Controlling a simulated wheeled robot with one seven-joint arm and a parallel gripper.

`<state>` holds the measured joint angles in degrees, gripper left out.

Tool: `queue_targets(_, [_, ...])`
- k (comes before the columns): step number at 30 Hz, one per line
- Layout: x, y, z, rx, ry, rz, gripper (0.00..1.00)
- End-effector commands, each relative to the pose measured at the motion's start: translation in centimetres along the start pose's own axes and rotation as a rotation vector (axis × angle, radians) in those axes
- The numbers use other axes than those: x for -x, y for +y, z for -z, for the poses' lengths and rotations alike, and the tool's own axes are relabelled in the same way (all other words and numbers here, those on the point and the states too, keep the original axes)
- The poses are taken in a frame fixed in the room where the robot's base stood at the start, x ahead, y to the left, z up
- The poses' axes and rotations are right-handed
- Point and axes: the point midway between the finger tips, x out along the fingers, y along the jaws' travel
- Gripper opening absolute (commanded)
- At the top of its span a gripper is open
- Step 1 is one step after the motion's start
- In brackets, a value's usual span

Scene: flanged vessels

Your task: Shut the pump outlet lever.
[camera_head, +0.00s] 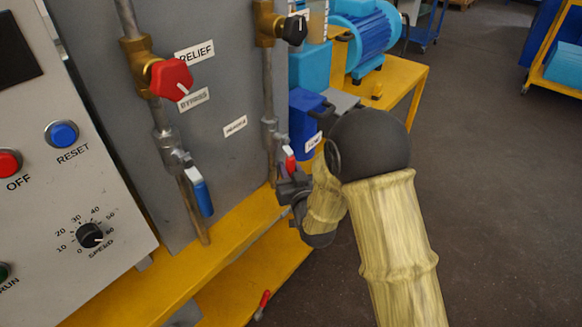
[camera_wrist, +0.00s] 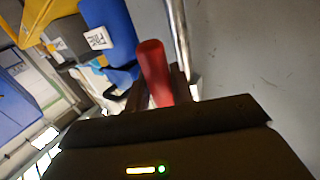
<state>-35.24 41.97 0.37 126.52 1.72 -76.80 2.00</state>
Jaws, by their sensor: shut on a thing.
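A red lever (camera_head: 290,160) sits on the right-hand vertical pipe of the grey panel, low down near the blue pump parts. I cannot tell from a label whether it is the pump outlet lever. My gripper (camera_head: 288,188) is at this lever, its fingers closed around the lower part. In the wrist view the red lever (camera_wrist: 153,65) stands up between the dark fingers of my gripper (camera_wrist: 157,92), beside a bright metal pipe (camera_wrist: 179,40). The lever's root is hidden by the gripper. The lever looks roughly in line with the pipe.
A blue-handled lever (camera_head: 201,192) and a red RELIEF knob (camera_head: 171,80) are on the left pipe. A black knob (camera_head: 295,29) is above right. The yellow frame ledge (camera_head: 225,238) runs below; another red handle (camera_head: 263,300) is lower. Open floor (camera_head: 490,170) lies right.

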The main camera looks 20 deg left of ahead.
Motion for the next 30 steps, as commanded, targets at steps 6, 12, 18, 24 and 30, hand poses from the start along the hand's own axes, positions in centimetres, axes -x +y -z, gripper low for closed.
queue_targets(6, [0.6,-0.7,0.4,-0.096,-0.065,-0.002,0.0])
queue_targets(12, [1.3,-1.8,0.8,-0.23,-0.153,-0.002,0.0])
queue_targets(18, [2.1,-3.0,1.5,-0.386,-0.259,-0.003,0.0])
queue_targets(24, [2.9,-4.0,2.4,-0.546,-0.364,-0.004,0.0])
queue_targets(30, [3.5,-4.9,3.5,-0.705,-0.47,-0.005,0.0])
